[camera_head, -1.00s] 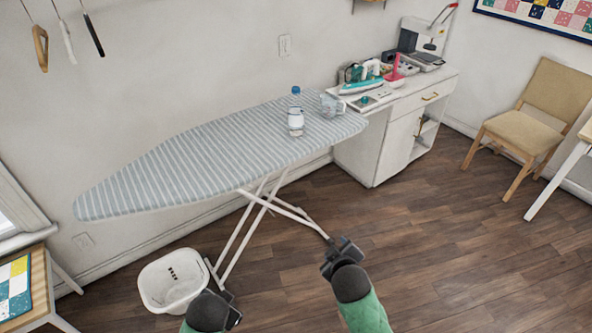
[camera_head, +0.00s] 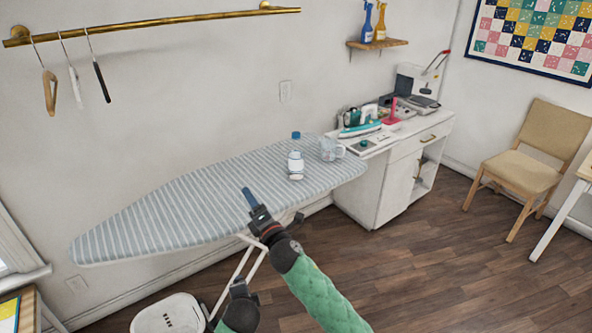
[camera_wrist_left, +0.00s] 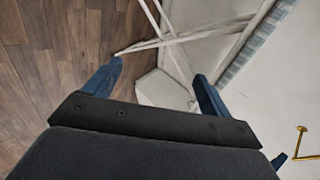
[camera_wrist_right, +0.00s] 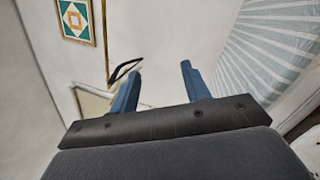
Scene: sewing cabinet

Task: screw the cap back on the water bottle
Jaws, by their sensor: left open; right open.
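The water bottle (camera_head: 295,161) stands upright on the striped ironing board (camera_head: 200,200), toward its right end. It has a white label, and a blue top (camera_head: 296,135) shows at its upper end; I cannot tell whether this is a seated cap. A small pale shape shows at its foot, too small to identify. My right gripper (camera_head: 250,197) is open and empty by the board's near edge, left of and nearer than the bottle. It also shows in the right wrist view (camera_wrist_right: 159,82). My left gripper (camera_head: 240,290) is low beneath the board; the left wrist view shows it open (camera_wrist_left: 157,88) and empty.
A clear mug (camera_head: 331,149) stands just right of the bottle. A white cabinet (camera_head: 395,185) with an iron (camera_head: 360,125) and a small teal round item (camera_head: 363,143) adjoins the board's right end. A white basket (camera_head: 168,315) is on the floor. The board's left part is clear.

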